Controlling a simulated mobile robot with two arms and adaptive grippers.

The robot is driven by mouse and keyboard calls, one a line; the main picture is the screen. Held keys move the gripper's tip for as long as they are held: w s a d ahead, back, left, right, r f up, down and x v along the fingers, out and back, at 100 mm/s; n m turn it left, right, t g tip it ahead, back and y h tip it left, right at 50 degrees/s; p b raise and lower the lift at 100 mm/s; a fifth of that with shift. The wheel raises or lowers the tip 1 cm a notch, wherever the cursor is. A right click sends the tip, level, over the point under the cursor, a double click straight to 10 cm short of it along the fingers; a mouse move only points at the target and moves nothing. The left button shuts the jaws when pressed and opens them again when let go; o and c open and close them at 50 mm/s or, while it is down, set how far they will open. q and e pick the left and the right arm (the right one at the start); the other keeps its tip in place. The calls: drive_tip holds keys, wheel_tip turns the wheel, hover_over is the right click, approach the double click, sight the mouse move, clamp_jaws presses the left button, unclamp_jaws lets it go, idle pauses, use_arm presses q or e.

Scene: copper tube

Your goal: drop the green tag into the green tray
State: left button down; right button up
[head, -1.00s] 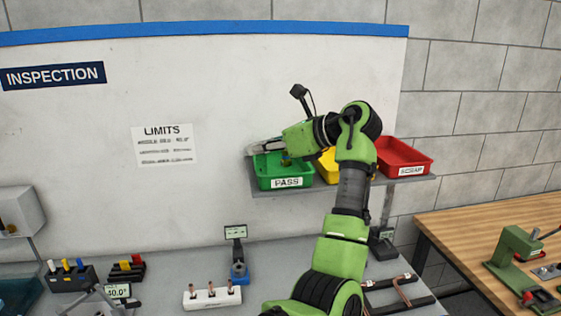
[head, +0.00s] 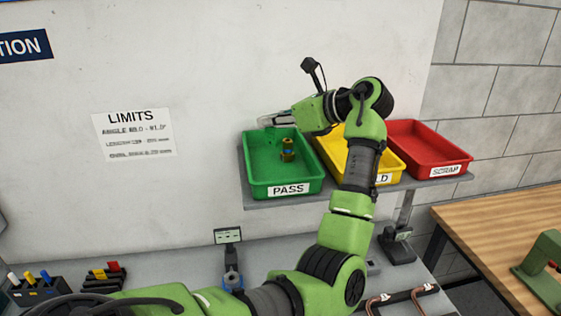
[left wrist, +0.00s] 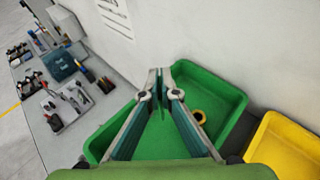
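The green tray (head: 256,182), labelled PASS, sits at the left end of a raised shelf. It also fills much of the left wrist view (left wrist: 222,88). I cannot tell whether this piece is the green tag. My left gripper (head: 264,121) is above the tray's back left part. In the wrist view its fingertips (left wrist: 158,76) are together, with nothing visible between them. My right gripper is not in view.
A yellow tray (head: 388,166) and a red SCRAP tray (head: 425,147) stand to the right on the same shelf (head: 225,157). The white wall panel (head: 200,60) is close behind. Below, the bench holds a small display stand (head: 229,238) and a rack of coloured pieces (head: 38,288).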

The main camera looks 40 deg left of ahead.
use_arm(q)
drive_tip(key=shift+s+f, duration=0.1)
drive_tip(key=shift+f, duration=0.55)
drive_tip(key=shift+w+a+f, duration=0.15)
drive_tip(key=shift+a+f, duration=0.05)
drive_tip(key=shift+f, duration=0.35)
drive_tip(key=shift+w+a+f, duration=0.15)
drive_tip(key=shift+f, duration=0.35)
drive_tip(key=shift+w+a+f, duration=0.1)
drive_tip(key=shift+f, duration=0.35)
drive_tip(key=shift+r, duration=0.1)
drive_tip(key=c, duration=2.3)
unclamp_jaws()
drive_tip(key=shift+o, duration=0.6)
drive_tip(key=shift+d, duration=0.25)
drive_tip(key=v, duration=1.1)
drive_tip(key=shift+d+r, duration=0.2)
drive_tip(key=shift+d, duration=0.05)
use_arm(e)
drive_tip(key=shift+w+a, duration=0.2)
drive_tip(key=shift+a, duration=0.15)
use_arm(q)
drive_tip(key=shift+w, duration=0.1)
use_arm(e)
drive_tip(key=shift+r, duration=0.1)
